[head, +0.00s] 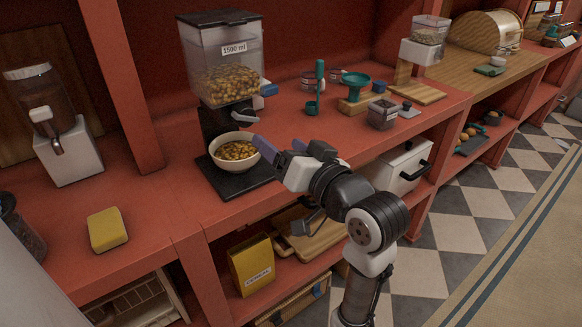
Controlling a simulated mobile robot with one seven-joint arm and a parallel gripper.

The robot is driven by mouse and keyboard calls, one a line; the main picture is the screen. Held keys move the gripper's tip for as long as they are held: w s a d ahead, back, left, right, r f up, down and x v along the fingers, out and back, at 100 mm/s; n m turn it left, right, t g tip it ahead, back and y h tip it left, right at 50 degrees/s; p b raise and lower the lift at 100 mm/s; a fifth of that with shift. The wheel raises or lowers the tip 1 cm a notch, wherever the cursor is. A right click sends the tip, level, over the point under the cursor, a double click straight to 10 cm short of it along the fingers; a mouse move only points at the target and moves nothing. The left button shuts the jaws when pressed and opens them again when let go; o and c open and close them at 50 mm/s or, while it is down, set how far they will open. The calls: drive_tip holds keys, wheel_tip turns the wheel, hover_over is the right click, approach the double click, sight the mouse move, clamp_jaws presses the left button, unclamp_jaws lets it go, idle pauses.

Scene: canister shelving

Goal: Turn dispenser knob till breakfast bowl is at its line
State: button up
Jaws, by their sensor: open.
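The cereal dispenser (222,60) stands upright on the red shelf, its clear hopper labelled 1500 ml and partly filled with golden cereal. Its grey knob (236,115) sits below the hopper, above the bowl. The breakfast bowl (216,147) is cream-coloured, stands on the dispenser's black base (238,182) and holds cereal. The bowl's line cannot be made out. My gripper (268,147) is open, with purple fingertips at the bowl's right side, below and right of the knob. Whether a fingertip touches the bowl is not clear.
A yellow sponge (108,229) lies at the front left. A second dispenser (68,150) stands at the left, beyond a red upright. A teal scoop (316,88), teal funnel (356,86) and small container (382,114) stand to the right. A yellow cereal box (252,264) is below.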

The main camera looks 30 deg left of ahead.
drive_tip(key=b+v, duration=0.2)
drive_tip(key=b, duration=0.3)
drive_tip(key=shift+s+b, duration=0.1)
drive_tip(key=shift+b, duration=0.3)
idle(0.6)
